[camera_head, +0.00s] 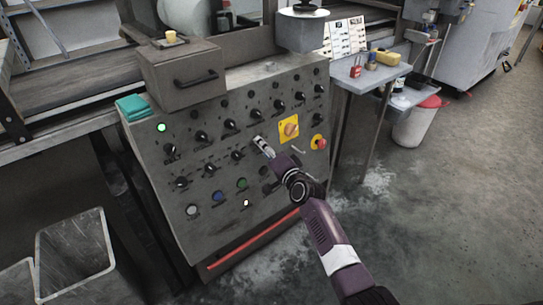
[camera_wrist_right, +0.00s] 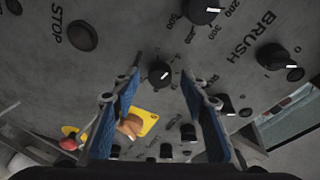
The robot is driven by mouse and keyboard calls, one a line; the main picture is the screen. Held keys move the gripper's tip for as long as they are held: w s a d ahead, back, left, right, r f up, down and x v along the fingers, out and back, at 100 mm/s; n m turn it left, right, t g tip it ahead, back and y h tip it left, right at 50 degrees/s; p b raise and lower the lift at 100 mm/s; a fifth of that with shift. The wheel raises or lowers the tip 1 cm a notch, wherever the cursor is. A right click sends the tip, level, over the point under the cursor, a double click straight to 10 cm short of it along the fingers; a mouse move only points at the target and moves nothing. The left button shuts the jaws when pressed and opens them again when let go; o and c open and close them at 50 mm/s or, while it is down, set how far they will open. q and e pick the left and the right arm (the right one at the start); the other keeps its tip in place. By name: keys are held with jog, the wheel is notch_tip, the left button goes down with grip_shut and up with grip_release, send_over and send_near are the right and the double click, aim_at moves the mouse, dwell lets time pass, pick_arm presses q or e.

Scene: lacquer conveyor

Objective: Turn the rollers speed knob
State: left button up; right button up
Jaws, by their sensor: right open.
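The sloping grey control panel (camera_head: 150,150) carries several black knobs with white pointer marks. In the right wrist view my right gripper (camera_wrist_right: 160,82) is open, with blue-padded fingers spread to either side. A small black knob (camera_wrist_right: 160,73) shows between the fingertips, apart from both. A larger knob (camera_wrist_right: 201,10) with numbers around it and another by the word BRUSH (camera_wrist_right: 273,57) lie beyond. I cannot read which knob is the rollers speed knob. My left gripper is out of view.
A yellow-plated rotary switch (camera_head: 289,129) and a red button (camera_head: 319,142) lie right of my gripper. Round buttons, including a green one (camera_head: 241,184), sit lower. Bins stand at lower left.

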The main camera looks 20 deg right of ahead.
jog(key=v, duration=1.1)
jog(key=shift+s, duration=0.3)
jog(key=shift+f, duration=0.1)
